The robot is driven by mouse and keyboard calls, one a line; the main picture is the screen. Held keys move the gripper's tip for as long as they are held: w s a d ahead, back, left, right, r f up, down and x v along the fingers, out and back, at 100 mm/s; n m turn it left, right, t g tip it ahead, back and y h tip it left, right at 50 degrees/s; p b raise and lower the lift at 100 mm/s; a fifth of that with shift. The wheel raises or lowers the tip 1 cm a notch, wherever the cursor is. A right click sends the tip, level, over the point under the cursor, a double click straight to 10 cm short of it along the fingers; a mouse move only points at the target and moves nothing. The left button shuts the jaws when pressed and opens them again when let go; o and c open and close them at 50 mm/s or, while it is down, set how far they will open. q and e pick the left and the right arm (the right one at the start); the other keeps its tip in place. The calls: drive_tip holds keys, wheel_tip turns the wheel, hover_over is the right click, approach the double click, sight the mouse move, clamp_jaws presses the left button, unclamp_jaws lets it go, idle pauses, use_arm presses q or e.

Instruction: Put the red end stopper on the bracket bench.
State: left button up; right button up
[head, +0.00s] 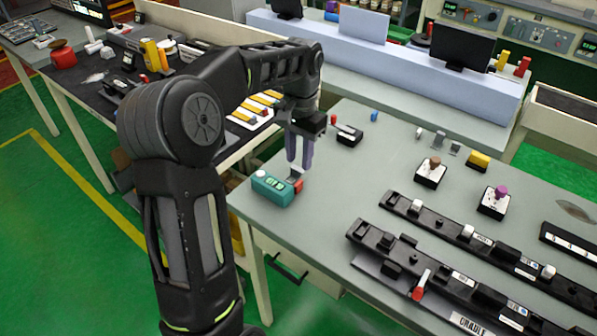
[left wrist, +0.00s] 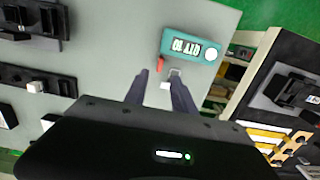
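A small red piece (head: 299,186) sits against the right end of a teal counter box (head: 272,188) near the grey table's left edge. The red piece also shows in the left wrist view (left wrist: 162,67), beside the box's display; I cannot tell whether it is the end stopper or part of the box. Another small red piece (head: 333,120) stands farther back, and a red-and-white one (head: 421,285) is on the front rail. My left gripper (head: 298,168) points down just behind the teal box, fingers apart; a small pale piece (left wrist: 166,85) shows between them. No bench is labelled as the bracket bench.
Black rails (head: 460,236) with clips lie across the right of the grey table. Two joystick boxes (head: 431,172) stand behind them. A dark-topped bench (head: 100,84) with yellow strips (head: 248,110) is at the left, beyond a gap. Clear grey tabletop lies right of the teal box.

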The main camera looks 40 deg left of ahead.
use_arm(q)
wheel_tip(320, 180, up, 4)
drive_tip(key=shift+w+r, duration=0.1)
drive_tip(key=shift+r, duration=0.15)
idle(1.9)
